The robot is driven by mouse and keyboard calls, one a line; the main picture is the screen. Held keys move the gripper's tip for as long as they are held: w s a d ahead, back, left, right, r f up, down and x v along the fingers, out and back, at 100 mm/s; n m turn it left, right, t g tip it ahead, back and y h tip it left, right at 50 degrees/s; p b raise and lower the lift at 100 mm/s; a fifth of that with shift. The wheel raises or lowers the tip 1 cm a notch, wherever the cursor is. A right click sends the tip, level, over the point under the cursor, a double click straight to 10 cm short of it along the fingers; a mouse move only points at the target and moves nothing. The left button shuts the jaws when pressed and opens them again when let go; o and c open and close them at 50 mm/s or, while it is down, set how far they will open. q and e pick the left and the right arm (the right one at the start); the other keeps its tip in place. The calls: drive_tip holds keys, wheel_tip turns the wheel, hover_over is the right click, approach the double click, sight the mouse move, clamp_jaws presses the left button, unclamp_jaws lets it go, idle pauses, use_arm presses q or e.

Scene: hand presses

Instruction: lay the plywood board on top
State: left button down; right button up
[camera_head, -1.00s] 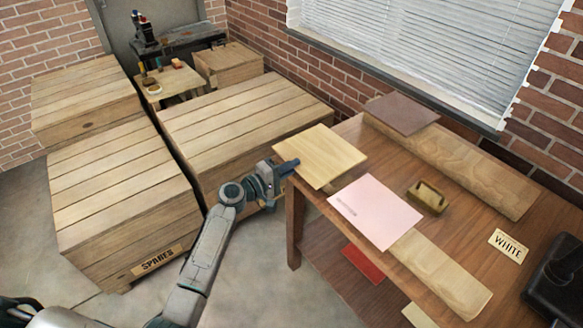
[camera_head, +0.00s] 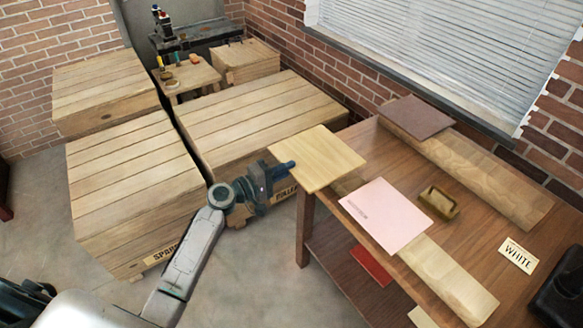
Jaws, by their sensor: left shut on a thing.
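The plywood board (camera_head: 322,153) is a pale, thin square sheet at the left corner of the table. My left gripper (camera_head: 284,168) is shut on its left edge and holds it out level or nearly so. The board covers the table's left corner and sticks out past it. I cannot tell how high it is above the tabletop. A pink sheet (camera_head: 386,216) lies across a long wooden plank (camera_head: 452,282) on the front of the table. A brown sheet (camera_head: 418,116) lies on another plank (camera_head: 500,183) at the back. My right gripper is not in view.
The wooden table (camera_head: 480,227) also bears a small handled block (camera_head: 438,202), a card reading WHITE (camera_head: 517,256) and a dark object (camera_head: 560,290) at the right. A red item (camera_head: 371,266) lies on the lower shelf. Large wooden crates (camera_head: 255,120) stand behind my left arm.

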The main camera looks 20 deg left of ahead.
use_arm(q)
drive_tip(key=shift+s+a+r, duration=0.15)
drive_tip(key=shift+s+a, duration=0.05)
drive_tip(key=shift+s, duration=0.1)
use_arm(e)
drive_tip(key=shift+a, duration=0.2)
